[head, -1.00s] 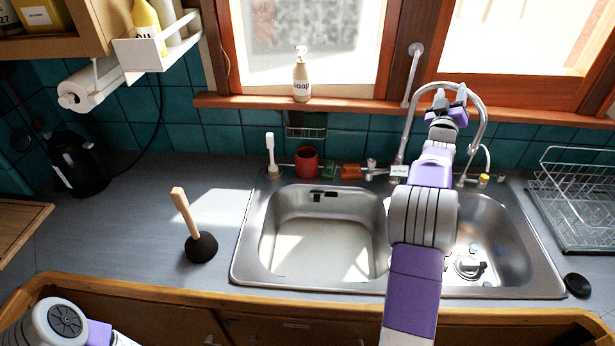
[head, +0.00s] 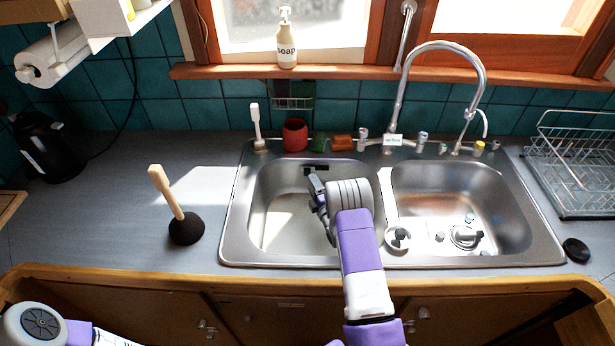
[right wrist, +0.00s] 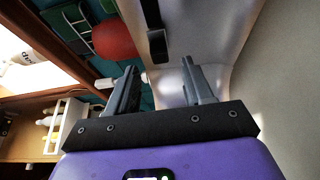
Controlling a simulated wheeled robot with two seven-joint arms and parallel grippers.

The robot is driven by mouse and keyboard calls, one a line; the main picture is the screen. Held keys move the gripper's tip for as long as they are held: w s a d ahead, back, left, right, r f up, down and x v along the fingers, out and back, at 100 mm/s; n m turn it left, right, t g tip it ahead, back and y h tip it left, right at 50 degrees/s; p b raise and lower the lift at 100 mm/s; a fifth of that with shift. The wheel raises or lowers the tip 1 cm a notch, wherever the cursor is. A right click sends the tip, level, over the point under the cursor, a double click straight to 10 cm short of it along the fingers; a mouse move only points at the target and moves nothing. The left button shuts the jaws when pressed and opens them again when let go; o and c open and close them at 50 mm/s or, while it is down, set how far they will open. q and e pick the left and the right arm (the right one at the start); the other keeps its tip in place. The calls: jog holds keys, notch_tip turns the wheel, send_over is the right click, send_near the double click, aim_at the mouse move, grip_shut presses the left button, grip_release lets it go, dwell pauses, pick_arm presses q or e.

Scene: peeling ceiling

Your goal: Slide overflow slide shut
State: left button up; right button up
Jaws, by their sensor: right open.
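The overflow slide (head: 317,167) is a small black horizontal strip high on the back wall of the left sink basin (head: 279,205). In the right wrist view it is a dark strip with a wider black block (right wrist: 157,46) at its near end, just beyond the fingertips. My right gripper (head: 316,186) is inside the left basin, just below and in front of the slide. Its two grey fingers (right wrist: 159,68) are apart with nothing between them. I cannot tell whether a finger touches the slide. My left gripper is out of view; only part of my left arm shows.
The right basin (head: 430,203) holds a drain strainer and small bits. The tall faucet (head: 398,97) rises behind the sink. A red cup (head: 295,135), sponges and a brush (head: 257,125) line the back ledge. A plunger (head: 184,226) stands left and a dish rack (head: 572,170) right.

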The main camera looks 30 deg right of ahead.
aim_at(307, 172)
jog(key=shift+w+d, duration=0.2)
jog(key=shift+w, duration=1.15)
jog(key=shift+w+d, duration=0.2)
jog(key=shift+w, duration=1.1)
grip_shut()
